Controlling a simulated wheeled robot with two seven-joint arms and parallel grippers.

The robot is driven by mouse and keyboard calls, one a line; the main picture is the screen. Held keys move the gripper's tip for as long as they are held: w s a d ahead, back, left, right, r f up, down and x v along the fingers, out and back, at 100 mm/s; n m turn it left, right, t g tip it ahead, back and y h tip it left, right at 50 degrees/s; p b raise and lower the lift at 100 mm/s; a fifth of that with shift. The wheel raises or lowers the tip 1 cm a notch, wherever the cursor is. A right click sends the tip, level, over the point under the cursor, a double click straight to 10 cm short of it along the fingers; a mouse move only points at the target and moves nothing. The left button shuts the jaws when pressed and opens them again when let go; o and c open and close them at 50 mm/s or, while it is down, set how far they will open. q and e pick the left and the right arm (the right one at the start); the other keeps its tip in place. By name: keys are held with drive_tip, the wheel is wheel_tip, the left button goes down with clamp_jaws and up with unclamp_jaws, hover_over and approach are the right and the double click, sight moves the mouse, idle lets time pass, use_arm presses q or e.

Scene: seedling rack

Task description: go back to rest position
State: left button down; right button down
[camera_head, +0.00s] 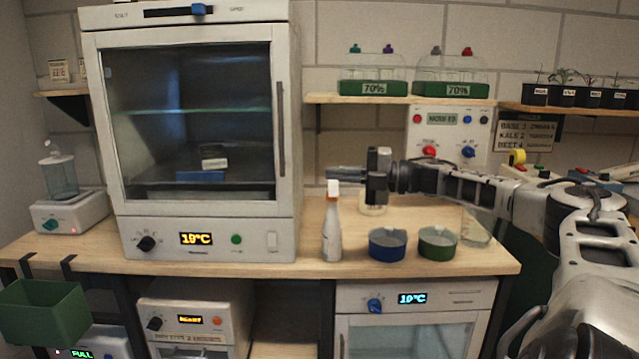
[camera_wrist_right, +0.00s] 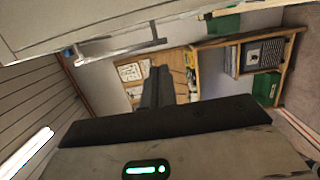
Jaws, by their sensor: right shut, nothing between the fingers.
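My right gripper (camera_head: 347,172) is above the wooden bench, its arm coming in from the right. Its fingers point left, toward the glass-fronted cabinet, and are shut with nothing between them. In the right wrist view the dark closed fingers (camera_wrist_right: 158,88) show against a far wall with shelves. A white spray bottle (camera_head: 332,228) with an orange neck stands upright just below and in front of the fingertips; from this view I cannot tell whether they touch. My left gripper is not in view.
A blue bowl (camera_head: 388,245) and a green bowl (camera_head: 437,243) stand on the bench (camera_head: 480,262) below my right arm. The large cabinet (camera_head: 200,130) is at left. A shelf (camera_head: 400,99) with green 70% racks is behind. A green bin (camera_head: 44,312) hangs at far left.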

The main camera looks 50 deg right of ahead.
drive_tip(key=shift+s+d, duration=0.25)
drive_tip(key=shift+d, duration=0.2)
drive_tip(key=s+a+f+m+h, duration=0.1)
drive_tip(key=a+f+m, duration=0.4)
drive_tip(key=a+f, duration=0.8)
drive_tip(key=a+f+m+h, duration=0.1)
drive_tip(key=a+f+m, duration=0.6)
drive_tip(key=f, duration=1.1)
drive_tip(key=s+a+f+m+g+h, duration=0.2)
drive_tip(key=s+a+f+m, duration=0.2)
drive_tip(key=s+a, duration=0.4)
drive_tip(key=s+a+f+m+g+h, duration=0.2)
drive_tip(key=s+a+m, duration=0.3)
drive_tip(key=a, duration=1)
drive_tip(key=s+f, duration=0.1)
drive_tip(key=s, duration=0.2)
drive_tip(key=shift+s+f+m+g, duration=0.3)
drive_tip(key=shift+f+m+g, duration=0.05)
drive_tip(key=shift+m+g, duration=0.05)
